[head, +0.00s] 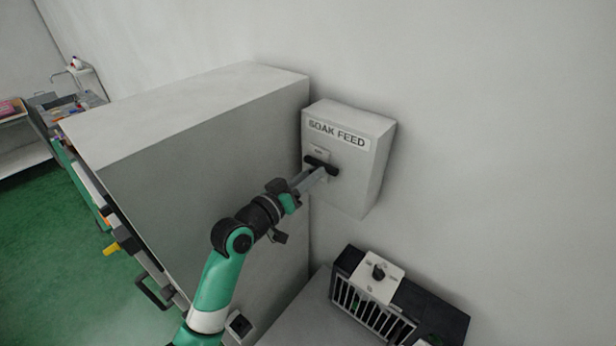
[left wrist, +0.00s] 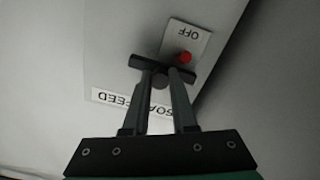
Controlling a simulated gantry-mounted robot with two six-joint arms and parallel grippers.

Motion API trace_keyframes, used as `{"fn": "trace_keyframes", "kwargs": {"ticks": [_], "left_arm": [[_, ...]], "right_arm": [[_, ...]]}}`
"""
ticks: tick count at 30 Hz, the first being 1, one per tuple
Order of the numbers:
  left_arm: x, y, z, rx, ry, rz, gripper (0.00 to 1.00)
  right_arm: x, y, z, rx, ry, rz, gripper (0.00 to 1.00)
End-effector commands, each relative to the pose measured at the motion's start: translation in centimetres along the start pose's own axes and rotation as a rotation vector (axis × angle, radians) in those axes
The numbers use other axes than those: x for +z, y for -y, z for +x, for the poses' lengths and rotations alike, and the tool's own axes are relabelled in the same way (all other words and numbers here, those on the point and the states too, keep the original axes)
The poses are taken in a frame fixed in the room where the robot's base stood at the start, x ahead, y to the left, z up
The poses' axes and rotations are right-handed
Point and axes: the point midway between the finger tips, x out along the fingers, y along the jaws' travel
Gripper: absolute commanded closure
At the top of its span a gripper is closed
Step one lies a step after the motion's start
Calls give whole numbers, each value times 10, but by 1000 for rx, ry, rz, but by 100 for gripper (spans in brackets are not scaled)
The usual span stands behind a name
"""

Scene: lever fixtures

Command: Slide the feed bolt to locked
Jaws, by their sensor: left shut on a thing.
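The feed bolt (head: 311,160) is a black bar on the front of the white box labelled SOAK FEED (head: 365,172). My left gripper (head: 326,171) reaches it from the lower left and is shut on it. In the left wrist view, the two grey fingers (left wrist: 160,79) stand on either side of the bolt's round black knob (left wrist: 160,82). A white plate marked OFF (left wrist: 196,37) lies beyond the bar there, with a red spot (left wrist: 185,57) beside the bar. Any locked marking is not readable. My right gripper is not in view.
A large grey cabinet (head: 215,125) stands left of the box, close to my left arm. Below the box is a dark slatted unit (head: 345,296) with a white knob plate (head: 366,277). The wall right of the box is bare.

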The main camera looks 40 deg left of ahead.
Motion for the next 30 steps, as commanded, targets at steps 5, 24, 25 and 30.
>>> {"fn": "trace_keyframes", "kwargs": {"ticks": [5, 24, 25, 30], "left_arm": [[-2, 7, -1, -16, -5, 5, 100], [-1, 5, -12, -10, -5, 3, 45], [0, 5, -16, -11, -5, 2, 45], [0, 6, -53, -12, -7, 4, 45]], "right_arm": [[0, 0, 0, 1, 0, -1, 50], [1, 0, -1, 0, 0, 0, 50], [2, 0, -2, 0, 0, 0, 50], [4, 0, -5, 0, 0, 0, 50]]}}
